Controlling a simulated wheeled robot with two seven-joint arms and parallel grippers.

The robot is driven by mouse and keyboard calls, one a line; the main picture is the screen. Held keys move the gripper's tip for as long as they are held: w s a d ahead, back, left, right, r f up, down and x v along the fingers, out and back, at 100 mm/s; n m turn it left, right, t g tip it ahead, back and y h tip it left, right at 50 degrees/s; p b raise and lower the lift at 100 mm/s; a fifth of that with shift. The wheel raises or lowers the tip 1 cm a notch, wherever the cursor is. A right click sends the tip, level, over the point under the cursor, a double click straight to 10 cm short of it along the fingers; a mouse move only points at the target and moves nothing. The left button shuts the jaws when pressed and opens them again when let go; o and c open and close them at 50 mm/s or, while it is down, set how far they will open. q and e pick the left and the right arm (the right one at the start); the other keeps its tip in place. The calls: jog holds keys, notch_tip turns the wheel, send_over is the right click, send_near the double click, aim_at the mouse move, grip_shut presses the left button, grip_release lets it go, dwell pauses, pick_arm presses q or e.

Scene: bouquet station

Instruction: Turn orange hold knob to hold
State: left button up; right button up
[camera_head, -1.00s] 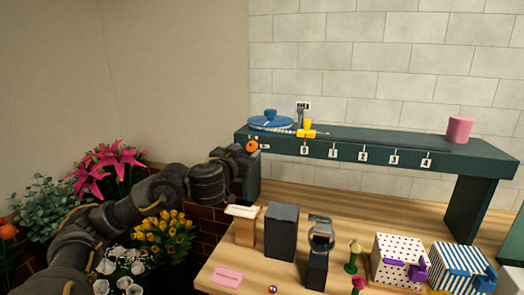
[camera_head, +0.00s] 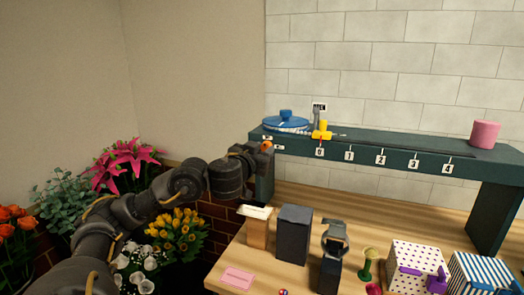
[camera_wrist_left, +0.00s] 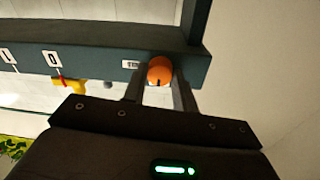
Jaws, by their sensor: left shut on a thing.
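The orange hold knob (camera_head: 267,146) sits on the front face of the dark green shelf (camera_head: 395,152), at its left end. In the left wrist view the orange knob (camera_wrist_left: 160,71) shows between the two fingers, with a dark mark on its lower edge. A small white label (camera_wrist_left: 131,64) is beside it; I cannot read it. My left gripper (camera_wrist_left: 160,90) is shut on the knob. In the head view the left gripper (camera_head: 258,149) reaches the shelf's left end and partly covers the knob. My right gripper is not in view.
On the shelf are a blue round lid-like piece (camera_head: 286,120), a yellow pointer (camera_head: 322,130) near the 0 label, and a pink cylinder (camera_head: 485,133). The wooden table (camera_head: 235,262) holds dark blocks and patterned boxes (camera_head: 415,258). Flowers (camera_head: 175,230) stand at left.

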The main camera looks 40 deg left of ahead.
pick_arm(q)
jog(key=shift+m, duration=0.3)
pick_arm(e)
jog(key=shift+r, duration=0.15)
pick_arm(q)
jog(key=m+p, duration=0.1)
jog(key=m, duration=0.1)
jog(key=shift+m, duration=0.3)
jog(key=shift+m+p, duration=0.4)
jog(key=shift+m, duration=1.3)
jog(key=m+p, duration=0.1)
jog(key=m, duration=0.2)
jog(key=shift+d+m+g, duration=0.1)
jog(key=shift+m+g, duration=0.2)
jog(key=shift+g, duration=0.1)
jog(key=m, duration=0.2)
jog(key=shift+m, duration=0.3)
jog(key=m, duration=0.4)
jog(key=shift+y, duration=0.3)
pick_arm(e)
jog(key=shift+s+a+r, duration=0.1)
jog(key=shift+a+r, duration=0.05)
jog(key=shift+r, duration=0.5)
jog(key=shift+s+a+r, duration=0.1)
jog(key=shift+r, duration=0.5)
pick_arm(q)
jog(key=shift+m, duration=0.4)
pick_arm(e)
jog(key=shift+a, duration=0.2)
